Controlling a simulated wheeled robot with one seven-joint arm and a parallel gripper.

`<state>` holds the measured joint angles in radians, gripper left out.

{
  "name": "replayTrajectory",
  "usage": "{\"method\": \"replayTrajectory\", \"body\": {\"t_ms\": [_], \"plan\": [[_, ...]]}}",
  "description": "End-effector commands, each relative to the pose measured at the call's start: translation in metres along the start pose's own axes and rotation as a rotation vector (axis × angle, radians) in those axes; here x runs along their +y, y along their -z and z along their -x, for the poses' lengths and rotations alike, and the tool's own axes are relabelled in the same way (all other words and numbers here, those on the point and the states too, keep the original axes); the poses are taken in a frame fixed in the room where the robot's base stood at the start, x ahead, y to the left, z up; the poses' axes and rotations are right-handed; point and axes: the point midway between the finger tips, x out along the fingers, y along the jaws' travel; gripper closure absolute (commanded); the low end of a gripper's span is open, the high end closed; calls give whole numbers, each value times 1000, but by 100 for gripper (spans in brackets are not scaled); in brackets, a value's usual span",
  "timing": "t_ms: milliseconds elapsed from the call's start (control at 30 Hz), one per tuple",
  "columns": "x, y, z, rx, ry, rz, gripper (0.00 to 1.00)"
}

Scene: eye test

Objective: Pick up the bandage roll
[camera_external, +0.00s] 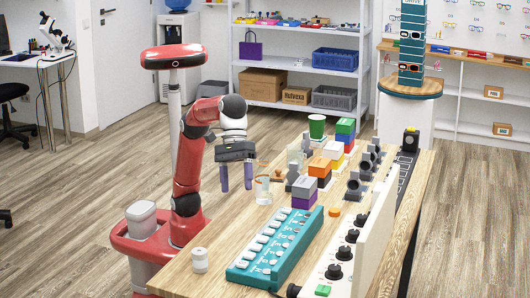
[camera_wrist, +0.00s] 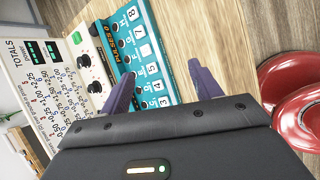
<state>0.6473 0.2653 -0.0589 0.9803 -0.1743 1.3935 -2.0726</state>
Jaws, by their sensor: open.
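A small white cylinder that looks like the bandage roll (camera_external: 199,261) stands upright on the near left corner of the wooden table (camera_external: 230,222) in the external view. I do not see it in the wrist view. My gripper (camera_external: 236,182) hangs above the table's left side, farther back than the roll and well apart from it, fingers pointing down. In the wrist view the two purple fingers of my gripper (camera_wrist: 161,78) are spread with nothing between them.
A teal panel with white keys (camera_external: 262,250) lies right of the roll; it also shows in the wrist view (camera_wrist: 143,35). A white knob panel (camera_external: 345,240) stands beyond it. A clear cup (camera_external: 262,190) and coloured blocks (camera_external: 304,192) are near my gripper.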

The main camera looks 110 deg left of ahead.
Motion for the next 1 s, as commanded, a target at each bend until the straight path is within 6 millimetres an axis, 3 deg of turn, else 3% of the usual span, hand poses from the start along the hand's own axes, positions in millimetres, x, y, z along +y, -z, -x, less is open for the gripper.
{"method": "replayTrajectory", "body": {"t_ms": [33,200,533,1000], "plan": [[-1,-17,-14,-17,18,51,37],[-6,-60,-47,-56,64,225,37],[-24,-116,-93,-89,145,456,37],[-38,-94,-130,-87,139,453,37]]}}
